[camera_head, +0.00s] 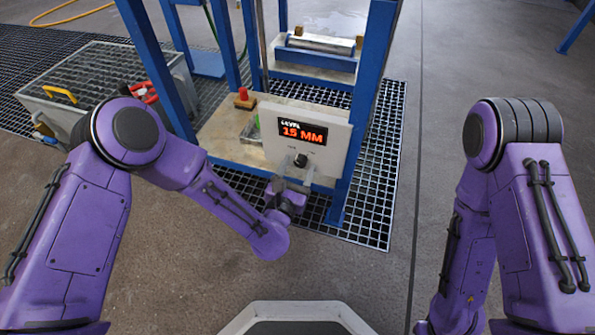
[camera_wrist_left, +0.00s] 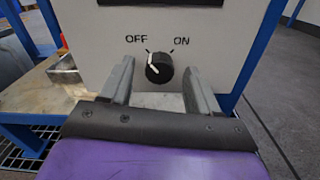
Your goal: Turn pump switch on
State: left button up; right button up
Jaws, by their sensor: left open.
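The pump switch is a round black knob (camera_head: 300,160) on the white panel (camera_head: 330,125) below a red display reading 15 MM. In the left wrist view the knob (camera_wrist_left: 160,68) sits below the OFF and ON labels. Its white mark lies on the left part of its face, on the OFF side. My left gripper (camera_head: 292,184) is open just in front of and below the knob. In the left wrist view its grey fingers (camera_wrist_left: 158,76) stand on either side of the knob, with gaps showing. My right arm hangs at the right; its gripper is out of view.
Blue frame posts (camera_head: 367,100) flank the panel. A red button (camera_head: 243,94) sits on the bench (camera_head: 222,130) behind it at the left. A grey grated tub (camera_head: 100,85) stands at the far left. Clear concrete floor (camera_head: 440,120) lies to the right.

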pick_arm(q)
jog(key=shift+w, duration=0.15)
pick_arm(e)
jog(key=shift+d, duration=0.1)
pick_arm(q)
jog(key=c, duration=1)
jog(key=shift+m+p, duration=0.5)
jog(key=shift+m, duration=0.4)
jog(key=shift+c, duration=0.2)
jog(key=m+p, duration=0.1)
jog(key=m, duration=0.2)
jog(key=shift+p, duration=0.3)
jog(key=m+p, duration=0.1)
jog(key=m, duration=0.3)
jog(key=shift+d, duration=0.1)
jog(key=m+p, duration=0.2)
jog(key=m, duration=0.1)
jog(key=shift+m, duration=0.3)
jog(key=shift+f+m+p, duration=0.1)
jog(key=shift+m+p, duration=0.45)
jog(key=shift+m, duration=1.25)
pick_arm(e)
jog(key=w+a+r+m+t+h, duration=0.1)
jog(key=w+r+m+t, duration=0.3)
jog(key=w+m+t, duration=0.1)
jog(key=shift+w+r+h, duration=0.25)
jog(key=shift+w+h, duration=0.05)
jog(key=shift+w, duration=0.3)
